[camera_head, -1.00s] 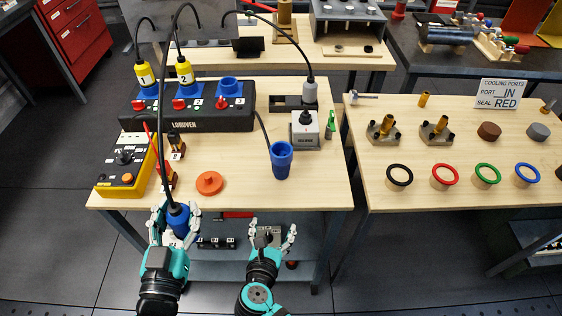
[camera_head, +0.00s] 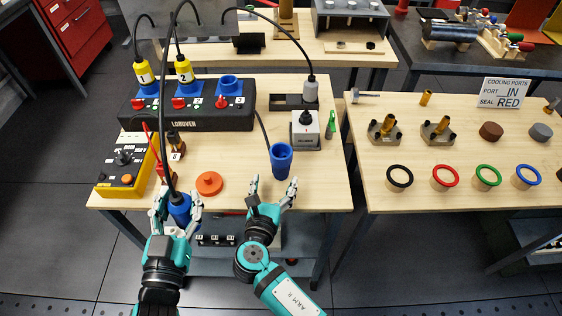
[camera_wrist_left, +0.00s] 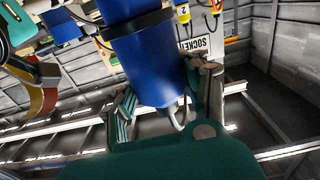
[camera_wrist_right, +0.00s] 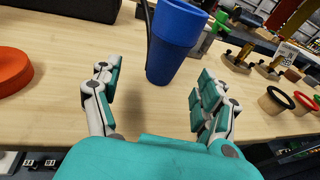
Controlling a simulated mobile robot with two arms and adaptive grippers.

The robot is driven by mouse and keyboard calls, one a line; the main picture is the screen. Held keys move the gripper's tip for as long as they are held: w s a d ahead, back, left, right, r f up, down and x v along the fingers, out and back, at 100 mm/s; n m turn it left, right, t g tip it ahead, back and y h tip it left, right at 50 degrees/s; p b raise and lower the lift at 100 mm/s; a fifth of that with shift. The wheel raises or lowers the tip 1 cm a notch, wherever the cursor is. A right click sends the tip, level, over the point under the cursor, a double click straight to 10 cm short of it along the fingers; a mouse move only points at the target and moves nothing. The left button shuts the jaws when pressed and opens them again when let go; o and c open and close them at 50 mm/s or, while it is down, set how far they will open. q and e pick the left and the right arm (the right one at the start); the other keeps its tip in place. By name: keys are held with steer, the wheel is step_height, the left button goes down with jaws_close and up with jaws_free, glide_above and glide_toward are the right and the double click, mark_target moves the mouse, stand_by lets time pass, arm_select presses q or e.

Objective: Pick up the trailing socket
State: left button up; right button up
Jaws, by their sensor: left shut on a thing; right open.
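The blue trailing socket (camera_head: 281,163) stands upright, open end up, near the front of the wooden table. A dark cable runs from the control box side down to it. My right gripper (camera_head: 270,187) is open and empty, just in front of the socket. In the right wrist view the socket (camera_wrist_right: 172,45) is just beyond the spread fingertips, roughly between them and not touching. My left gripper (camera_head: 178,202) is shut on a blue plug (camera_wrist_left: 150,65) with a black cable rising from it, at the table's front edge.
The black control box (camera_head: 190,118) with two yellow plugs stands behind. An orange disc (camera_head: 209,184) lies left of my right gripper. A grey box (camera_head: 305,130) and a green item (camera_head: 330,126) stand behind the socket. A yellow tester (camera_head: 125,170) is at left.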

mark_target(279, 172)
steer(key=shift+w+d+f, duration=0.1)
steer(key=shift+w+d, duration=0.1)
steer(key=shift+w, duration=0.5)
steer(key=x, duration=0.1)
steer(key=p+x, duration=0.1)
steer(key=x, duration=0.2)
steer(key=shift+w+d+r, duration=0.15)
steer(key=shift+d+r, duration=0.15)
steer(key=shift+r, duration=0.2)
steer(key=shift+w+d+f, duration=0.1)
steer(key=shift+w+f, duration=0.1)
steer(key=shift+w, duration=0.15)
steer(key=shift+c, duration=0.3)
steer(key=shift+s+r, duration=0.1)
steer(key=shift+c, duration=1)
steer(key=c, duration=1.3)
